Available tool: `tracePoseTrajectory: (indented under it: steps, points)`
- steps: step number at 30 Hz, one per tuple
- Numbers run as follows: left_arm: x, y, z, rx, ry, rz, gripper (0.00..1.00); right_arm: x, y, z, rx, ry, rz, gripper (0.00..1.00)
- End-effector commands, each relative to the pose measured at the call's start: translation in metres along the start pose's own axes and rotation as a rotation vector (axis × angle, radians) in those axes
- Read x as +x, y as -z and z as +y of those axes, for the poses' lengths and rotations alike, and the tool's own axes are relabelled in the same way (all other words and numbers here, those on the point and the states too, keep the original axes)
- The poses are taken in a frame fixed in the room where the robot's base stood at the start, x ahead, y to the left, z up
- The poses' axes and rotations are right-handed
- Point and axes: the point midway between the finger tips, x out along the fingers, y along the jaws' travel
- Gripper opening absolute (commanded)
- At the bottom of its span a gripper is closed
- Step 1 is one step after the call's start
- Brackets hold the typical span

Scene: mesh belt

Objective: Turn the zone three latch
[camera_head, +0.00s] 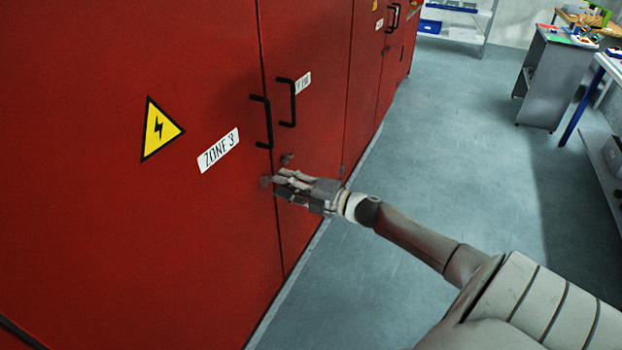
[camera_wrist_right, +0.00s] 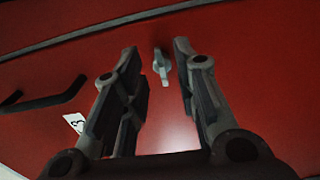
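The zone three door is red, with a "ZONE 3" label (camera_head: 218,150) and a black handle (camera_head: 263,122). Its small grey latch (camera_head: 265,182) sits below the handle, near the door seam. My right gripper (camera_head: 279,183) is at the door front, with its fingertips close to the latch. In the right wrist view the latch (camera_wrist_right: 161,67) shows between the two spread fingers of the right gripper (camera_wrist_right: 156,58), with a gap on each side. I cannot tell how far it is from the fingertips in depth. My left gripper is not in view.
A second door handle (camera_head: 287,102) and another latch (camera_head: 286,159) are on the adjoining red door. A yellow warning sign (camera_head: 160,129) is left of the label. The grey floor (camera_head: 440,140) beside the cabinets is clear; a grey bench cabinet (camera_head: 550,85) stands further right.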

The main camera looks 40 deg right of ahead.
Motion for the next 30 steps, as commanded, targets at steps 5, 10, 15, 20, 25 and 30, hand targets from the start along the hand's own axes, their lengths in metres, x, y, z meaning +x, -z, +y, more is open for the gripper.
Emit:
tracePoseTrajectory:
  steps: [5, 10, 15, 20, 25, 30]
  points:
    - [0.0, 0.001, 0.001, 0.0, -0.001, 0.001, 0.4, -0.03, 0.0, -0.001, 0.001, 0.004, 0.0, 0.28]
    - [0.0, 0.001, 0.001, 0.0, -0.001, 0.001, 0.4, -0.055, 0.0, -0.001, 0.0, 0.003, 0.0, 0.28]
    - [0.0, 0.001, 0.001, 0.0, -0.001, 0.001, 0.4, -0.074, -0.001, -0.001, 0.002, 0.001, -0.001, 0.28]
    - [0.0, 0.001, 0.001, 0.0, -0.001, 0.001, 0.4, -0.083, -0.001, 0.0, 0.001, 0.0, 0.0, 0.28]
    - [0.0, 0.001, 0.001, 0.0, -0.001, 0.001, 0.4, -0.086, 0.0, 0.0, 0.001, -0.001, 0.0, 0.28]
    - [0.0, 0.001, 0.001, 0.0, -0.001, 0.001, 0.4, -0.086, -0.001, 0.0, 0.001, -0.001, 0.0, 0.28]
